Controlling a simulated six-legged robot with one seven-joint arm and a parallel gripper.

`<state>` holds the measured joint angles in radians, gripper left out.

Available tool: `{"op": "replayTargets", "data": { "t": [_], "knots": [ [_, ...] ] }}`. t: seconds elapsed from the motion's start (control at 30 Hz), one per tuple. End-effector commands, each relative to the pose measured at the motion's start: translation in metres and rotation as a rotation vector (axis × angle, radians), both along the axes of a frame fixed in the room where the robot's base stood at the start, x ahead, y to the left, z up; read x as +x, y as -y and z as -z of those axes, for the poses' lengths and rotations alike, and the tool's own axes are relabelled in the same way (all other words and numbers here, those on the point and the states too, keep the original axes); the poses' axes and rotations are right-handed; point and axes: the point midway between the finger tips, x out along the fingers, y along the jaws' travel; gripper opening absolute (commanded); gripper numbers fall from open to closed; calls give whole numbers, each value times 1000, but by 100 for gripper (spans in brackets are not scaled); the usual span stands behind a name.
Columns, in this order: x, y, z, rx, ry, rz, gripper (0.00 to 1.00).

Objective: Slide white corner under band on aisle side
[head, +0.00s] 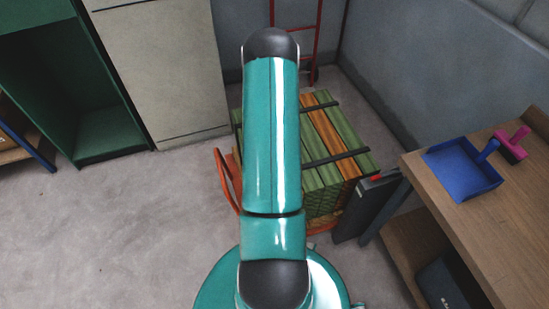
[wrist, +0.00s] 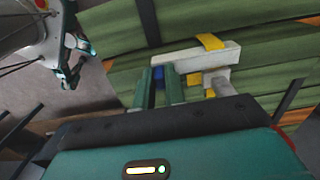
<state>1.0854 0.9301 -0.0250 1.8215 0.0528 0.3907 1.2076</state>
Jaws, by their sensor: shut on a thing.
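In the wrist view a dark band (wrist: 148,20) crosses the green slats (wrist: 210,15) at upper left, and another dark strip shows at right. The white corner (wrist: 190,54), with yellow patches, is in front of the slats, just below the upper-left band. My gripper (wrist: 160,80) is shut on a small blue part at the corner's near side. I cannot tell whether the corner touches the slats. My arm hides my gripper in the head view.
A wooden bench (head: 480,215) at right holds a blue dustpan (head: 460,168) and a pink-handled brush (head: 514,143). A dark flat case (head: 365,208) stands between bench and stack. Pale and green cabinets stand at left. The floor (head: 110,225) at left is clear.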

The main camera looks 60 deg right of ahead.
Motion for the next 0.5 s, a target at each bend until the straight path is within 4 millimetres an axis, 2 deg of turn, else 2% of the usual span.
{"op": "replayTargets", "data": {
  "t": [0.03, 0.07, 0.17, 0.5],
  "knots": [
    [1, 0, 0, -1, 1, -1, 0],
    [1, 0, 0, -1, 1, -1, 16],
    [1, 0, 0, -1, 1, -1, 36],
    [1, 1, -2, -3, 1, -1, 37]
  ]
}}
